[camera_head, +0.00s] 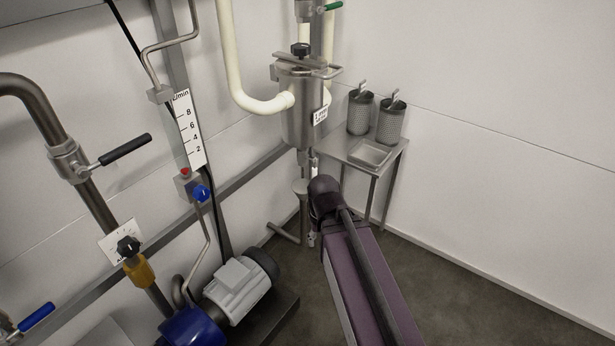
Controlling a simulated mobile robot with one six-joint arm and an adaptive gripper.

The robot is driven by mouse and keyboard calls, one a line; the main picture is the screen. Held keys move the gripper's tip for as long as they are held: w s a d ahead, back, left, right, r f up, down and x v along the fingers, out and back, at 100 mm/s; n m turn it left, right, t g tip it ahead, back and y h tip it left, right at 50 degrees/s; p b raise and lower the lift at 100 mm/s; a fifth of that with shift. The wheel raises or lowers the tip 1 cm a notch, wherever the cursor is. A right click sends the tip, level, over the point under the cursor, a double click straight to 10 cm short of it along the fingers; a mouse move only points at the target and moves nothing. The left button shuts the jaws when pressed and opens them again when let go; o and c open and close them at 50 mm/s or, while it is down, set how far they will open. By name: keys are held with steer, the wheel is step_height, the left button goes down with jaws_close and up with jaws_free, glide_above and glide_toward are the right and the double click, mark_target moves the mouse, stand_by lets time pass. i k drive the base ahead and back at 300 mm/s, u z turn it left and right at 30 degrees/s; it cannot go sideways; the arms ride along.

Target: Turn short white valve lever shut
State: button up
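A steel vessel (299,108) hangs on the wall in the middle of the view, with a valve body (306,158) under its bottom outlet. A small pale piece (315,165) shows beside that outlet, just above my arm; it may be the short white lever, but it is too small to tell its angle. My purple arm reaches in from the bottom, its dark joint just below this spot.
A steel table (352,150) with two perforated baskets (391,121) and a tray (369,153) stands right of the vessel. A grey pump motor (239,289) sits lower left. A black-handled lever valve (124,150) is far left. Floor at right is clear.

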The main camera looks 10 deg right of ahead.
mark_target(314, 160)
steer(key=u, duration=0.5)
steer(key=k, duration=1.1)
steer(key=z, duration=0.75)
steer(key=i, duration=1)
steer(key=z, duration=0.1)
